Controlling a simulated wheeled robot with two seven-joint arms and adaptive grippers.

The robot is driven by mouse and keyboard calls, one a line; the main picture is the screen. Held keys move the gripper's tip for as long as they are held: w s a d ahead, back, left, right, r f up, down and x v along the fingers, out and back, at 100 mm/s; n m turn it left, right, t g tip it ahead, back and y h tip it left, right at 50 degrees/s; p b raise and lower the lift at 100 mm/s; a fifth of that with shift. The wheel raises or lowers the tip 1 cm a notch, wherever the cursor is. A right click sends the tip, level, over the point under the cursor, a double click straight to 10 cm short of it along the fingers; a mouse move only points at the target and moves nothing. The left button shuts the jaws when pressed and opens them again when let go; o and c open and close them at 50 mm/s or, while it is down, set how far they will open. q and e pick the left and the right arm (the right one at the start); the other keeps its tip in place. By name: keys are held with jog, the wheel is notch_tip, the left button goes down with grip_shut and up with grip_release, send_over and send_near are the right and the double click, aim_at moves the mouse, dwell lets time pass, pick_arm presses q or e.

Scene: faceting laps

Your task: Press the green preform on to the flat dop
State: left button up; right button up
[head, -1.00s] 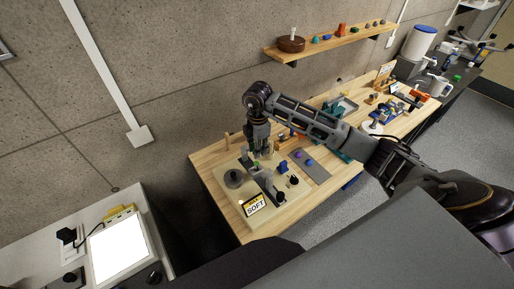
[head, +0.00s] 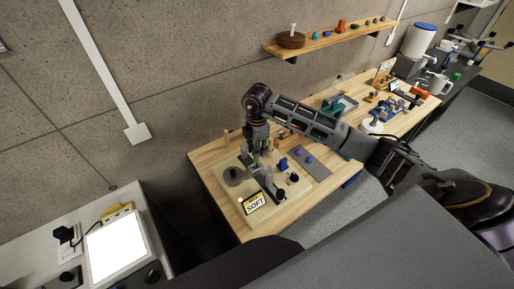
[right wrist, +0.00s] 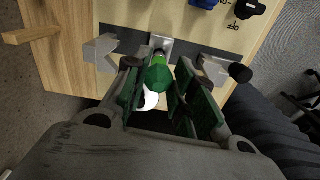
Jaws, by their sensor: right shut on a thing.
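My right gripper (head: 256,158) points down over the fixture on the cream base board (head: 228,200). In the right wrist view my right gripper (right wrist: 157,78) is shut on the green preform (right wrist: 157,77), a faceted green piece between its fingertips. A small pale metal block (right wrist: 161,46) stands just beyond the preform. A bright white round patch shows just below the preform; I cannot tell what it is. The flat dop cannot be made out for certain, and contact with the preform cannot be told. My left gripper is not in view.
A SOFT sign (head: 255,203) stands at the board's front, near a grey round disc (head: 233,175). A wall shelf (head: 335,41) is above. A bright light panel (head: 116,248) is at lower left.

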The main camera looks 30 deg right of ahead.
jog(key=shift+f+b, duration=0.75)
jog(key=shift+f, duration=0.65)
jog(key=shift+s+f, duration=0.1)
jog(key=shift+f, duration=0.55)
dwell(3.5)
dwell(0.8)
jog(key=o, duration=0.9)
jog(key=shift+r, duration=0.1)
jog(key=shift+o, duration=0.3)
jog(key=shift+r, duration=0.95)
notch_tip(320, 180, up, 10)
jog(key=shift+r, duration=0.1)
